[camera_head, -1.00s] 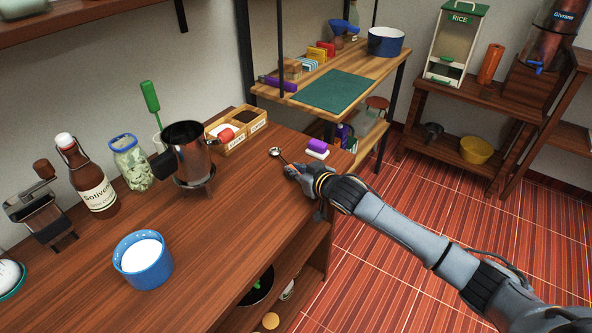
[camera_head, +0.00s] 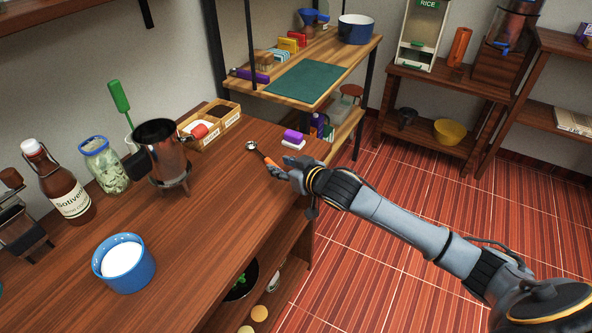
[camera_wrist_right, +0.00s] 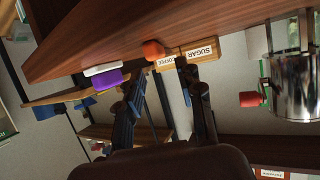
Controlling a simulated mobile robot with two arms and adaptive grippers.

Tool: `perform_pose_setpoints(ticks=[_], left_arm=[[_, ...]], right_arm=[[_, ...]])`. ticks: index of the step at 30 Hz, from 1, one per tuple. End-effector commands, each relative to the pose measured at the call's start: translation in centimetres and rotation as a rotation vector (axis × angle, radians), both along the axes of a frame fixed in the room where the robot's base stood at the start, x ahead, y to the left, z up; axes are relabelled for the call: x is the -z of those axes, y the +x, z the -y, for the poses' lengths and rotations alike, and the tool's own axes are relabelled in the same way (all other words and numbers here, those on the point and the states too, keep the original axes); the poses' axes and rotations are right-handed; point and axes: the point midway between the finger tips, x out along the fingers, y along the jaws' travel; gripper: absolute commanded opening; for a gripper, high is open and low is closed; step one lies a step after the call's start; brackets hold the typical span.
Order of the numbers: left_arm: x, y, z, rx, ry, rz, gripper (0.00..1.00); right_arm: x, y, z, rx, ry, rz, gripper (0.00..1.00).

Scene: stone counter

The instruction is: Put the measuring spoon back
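The measuring spoon (camera_head: 252,146) lies on the wooden counter (camera_head: 210,225) near its right edge. Its metal bowl points away from me and its orange handle points toward my right gripper (camera_head: 276,172). In the right wrist view the rounded orange handle end (camera_wrist_right: 153,50) shows beyond the gripper (camera_wrist_right: 166,85), whose two dark fingers stand apart with nothing clearly held between them. A wooden box (camera_head: 222,122) with two compartments stands at the counter's back; its labels read COFFEE and SUGAR in the wrist view. My left gripper is not in view.
A purple and white sponge (camera_head: 293,139) lies just beyond the spoon. A metal pot (camera_head: 165,150) on a stand, a jar (camera_head: 104,168), a brown bottle (camera_head: 62,182) and a blue cup (camera_head: 124,262) stand to the left. The counter between cup and spoon is clear.

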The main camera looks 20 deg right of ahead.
Motion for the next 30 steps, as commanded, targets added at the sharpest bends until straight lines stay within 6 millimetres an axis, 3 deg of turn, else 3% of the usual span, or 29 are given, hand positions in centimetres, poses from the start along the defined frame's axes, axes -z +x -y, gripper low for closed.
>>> perform_pose_setpoints(ticks=[6, 12, 30], left_arm=[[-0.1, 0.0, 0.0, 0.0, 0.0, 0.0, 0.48], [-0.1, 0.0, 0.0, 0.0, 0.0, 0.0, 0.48], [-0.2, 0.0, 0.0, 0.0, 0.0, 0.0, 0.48]], right_arm=[[-1.6, -3.9, 1.0, -0.002, -0.002, -0.001, 0.37], [-2.5, -5.9, 1.6, 0.0, -0.001, 0.0, 0.37], [-2.8, -6.4, 1.7, 0.0, 0.0, 0.0, 0.37]])
